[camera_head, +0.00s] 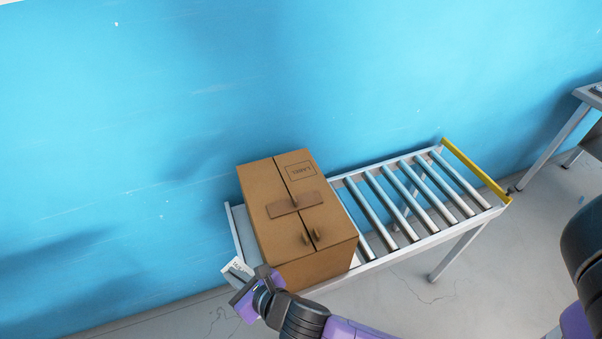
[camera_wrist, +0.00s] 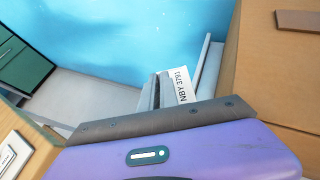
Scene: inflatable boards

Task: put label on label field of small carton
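The small carton (camera_head: 285,225) is a brown box standing on the left end of a roller conveyor. Its top carries a printed label field (camera_head: 300,169) near the far right corner and a brown strip of tape across the middle seam. My gripper (camera_head: 246,279) is at the carton's near left corner, low beside it and away from the label field. It is shut on a white label (camera_head: 236,267) that sticks out past the fingertips. In the wrist view the label (camera_wrist: 182,86) shows printed characters, and the carton (camera_wrist: 285,75) fills the right side.
The conveyor (camera_head: 400,200) has bare rollers right of the carton and a yellow end bar (camera_head: 476,171). A blue wall stands close behind. Another table (camera_head: 570,125) is at far right. The wrist view shows a green cabinet (camera_wrist: 22,58) and a brown surface (camera_wrist: 30,145) at left.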

